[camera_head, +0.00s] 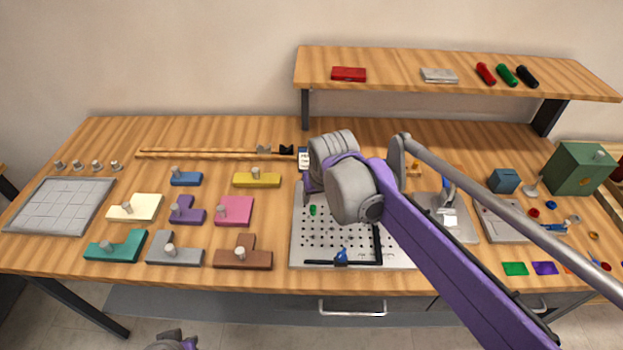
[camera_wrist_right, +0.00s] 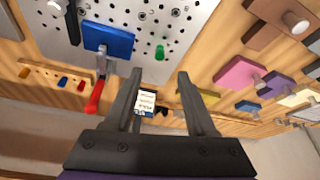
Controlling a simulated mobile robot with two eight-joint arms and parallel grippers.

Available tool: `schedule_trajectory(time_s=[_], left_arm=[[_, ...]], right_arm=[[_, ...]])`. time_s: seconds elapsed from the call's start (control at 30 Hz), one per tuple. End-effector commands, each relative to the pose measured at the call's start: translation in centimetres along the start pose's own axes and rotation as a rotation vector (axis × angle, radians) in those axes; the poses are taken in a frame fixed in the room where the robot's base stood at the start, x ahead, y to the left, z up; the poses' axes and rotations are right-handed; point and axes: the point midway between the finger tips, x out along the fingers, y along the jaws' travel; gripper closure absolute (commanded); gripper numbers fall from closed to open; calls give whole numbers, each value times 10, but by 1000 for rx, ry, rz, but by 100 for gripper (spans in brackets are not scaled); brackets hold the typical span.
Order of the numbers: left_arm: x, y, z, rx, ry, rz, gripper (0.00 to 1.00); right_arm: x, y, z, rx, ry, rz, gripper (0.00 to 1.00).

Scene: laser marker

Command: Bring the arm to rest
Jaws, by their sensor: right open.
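My right arm (camera_head: 455,255) reaches in from the lower right, and its purple and grey wrist (camera_head: 350,190) hangs over the perforated plate (camera_head: 310,255). My right gripper (camera_wrist_right: 158,80) shows best in the wrist view, with its two dark fingers spread and nothing held between them. It is above the bench, apart from the plate. In the head view the wrist hides the fingertips. My left gripper (camera_head: 175,342) shows only as a small part at the bottom edge; its fingers cannot be made out.
Coloured knobbed blocks, such as the pink one (camera_head: 233,211), and a grey grid tray (camera_head: 62,206) lie at left. A raised shelf (camera_head: 400,70) spans the back. A green box (camera_head: 580,168) stands at right.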

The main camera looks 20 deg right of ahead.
Motion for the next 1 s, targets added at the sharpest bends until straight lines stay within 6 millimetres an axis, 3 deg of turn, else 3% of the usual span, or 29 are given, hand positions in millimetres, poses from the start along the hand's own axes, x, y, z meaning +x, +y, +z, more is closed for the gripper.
schedule_trajectory(time_s=[0.17, 0.27, 0.37, 0.5, 0.7, 0.83, 1.0], left_arm=[[0, 0, 0, 0, 0, 0, 100], [-1, 0, -1, 0, 1, 0, 100], [-3, 0, -3, 0, 2, 0, 100], [-7, 0, -6, 0, 5, 0, 100], [-11, 0, -10, 0, 8, 0, 100], [-13, 0, -12, 0, 9, 0, 100], [-13, 0, -12, 0, 9, 0, 100]], right_arm=[[0, 0, 1, 0, 0, 0, 44], [-4, 3, 11, 0, 3, -1, 44], [-13, 9, 38, -1, 13, -2, 44], [-23, 20, 100, -6, 33, -5, 44], [-20, 30, 185, -13, 62, -8, 44], [-14, 34, 219, -17, 72, -8, 44], [-10, 35, 233, -19, 78, -9, 44]])
